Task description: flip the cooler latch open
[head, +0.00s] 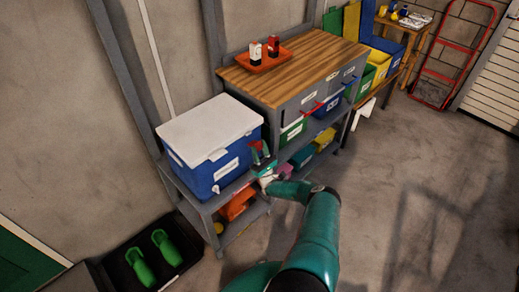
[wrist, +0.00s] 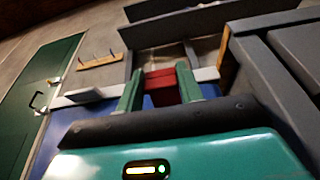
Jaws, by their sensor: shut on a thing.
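A blue cooler (head: 200,172) with a closed white lid (head: 205,125) stands on a grey shelf at the left in the head view. In the wrist view its blue wall (wrist: 62,125) and the white lid edge (wrist: 92,95) lie around my fingers. A red latch (wrist: 161,86) sits between my two green fingers in the wrist view. My gripper (head: 262,159) is at the cooler's right side near the lid edge. My gripper (wrist: 160,92) is shut on the latch. The latch's lower part and hinge are hidden, so I cannot tell its angle.
A wood-topped workbench (head: 331,57) stands close to the right of the cooler, with an orange tray (head: 265,62) on top. Coloured bins fill the shelves below. A black tray with green shoes (head: 167,247) lies on the floor at left. The floor (head: 420,190) at right is clear.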

